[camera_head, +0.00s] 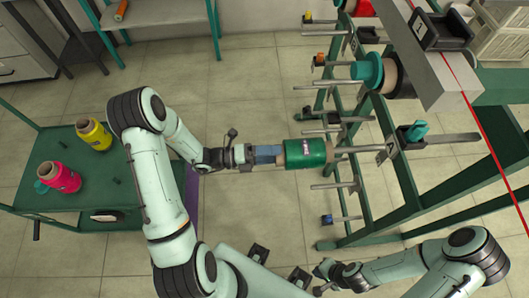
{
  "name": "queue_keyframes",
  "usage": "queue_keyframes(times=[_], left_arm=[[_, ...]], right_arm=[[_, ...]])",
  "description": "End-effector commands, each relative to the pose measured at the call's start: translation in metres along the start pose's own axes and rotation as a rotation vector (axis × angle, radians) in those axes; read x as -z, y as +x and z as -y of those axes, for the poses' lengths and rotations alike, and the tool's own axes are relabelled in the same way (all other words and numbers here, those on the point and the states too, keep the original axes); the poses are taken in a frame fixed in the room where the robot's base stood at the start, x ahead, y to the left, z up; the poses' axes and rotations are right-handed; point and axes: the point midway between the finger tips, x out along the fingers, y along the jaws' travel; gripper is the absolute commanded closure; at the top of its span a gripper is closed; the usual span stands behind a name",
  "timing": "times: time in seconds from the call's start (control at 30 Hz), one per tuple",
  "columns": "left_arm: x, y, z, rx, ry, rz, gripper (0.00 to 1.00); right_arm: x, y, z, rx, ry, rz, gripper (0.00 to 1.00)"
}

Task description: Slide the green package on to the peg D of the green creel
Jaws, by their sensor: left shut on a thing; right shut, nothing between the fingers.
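The green package (305,154) lies on its side in the middle of the head view, at the green creel (402,172). My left gripper (277,154) is shut on its left end. The package's right end lines up with a metal peg (360,149) of the creel, which has a small lettered plate (386,152) near it. I cannot tell how far the peg runs inside the package. My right gripper (322,277) is shut and empty at the bottom, well below the package.
Several other bare pegs stick out around the package, such as one above (318,112) and one below (335,185). A teal package (368,70) sits higher on the creel. A green cart (85,200) at the left carries a yellow package (94,135) and a pink package (60,177).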

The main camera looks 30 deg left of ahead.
Motion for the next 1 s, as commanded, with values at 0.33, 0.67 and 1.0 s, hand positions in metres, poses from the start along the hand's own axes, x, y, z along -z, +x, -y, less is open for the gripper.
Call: queue_keyframes(times=[0.33, 0.67, 1.0], left_arm=[[0.0, 0.024, 0.001, 0.003, 0.0, -0.002, 0.92], [0.0, 0.027, 0.0, 0.002, 0.001, -0.001, 0.92], [0.0, 0.042, 0.002, 0.005, 0.0, -0.002, 0.92]], right_arm=[[0.004, -0.009, 0.005, 0.002, -0.002, -0.006, 1.0], [0.004, -0.01, 0.005, 0.002, -0.002, -0.006, 1.0], [0.006, -0.015, 0.008, 0.004, -0.004, -0.01, 1.0]])
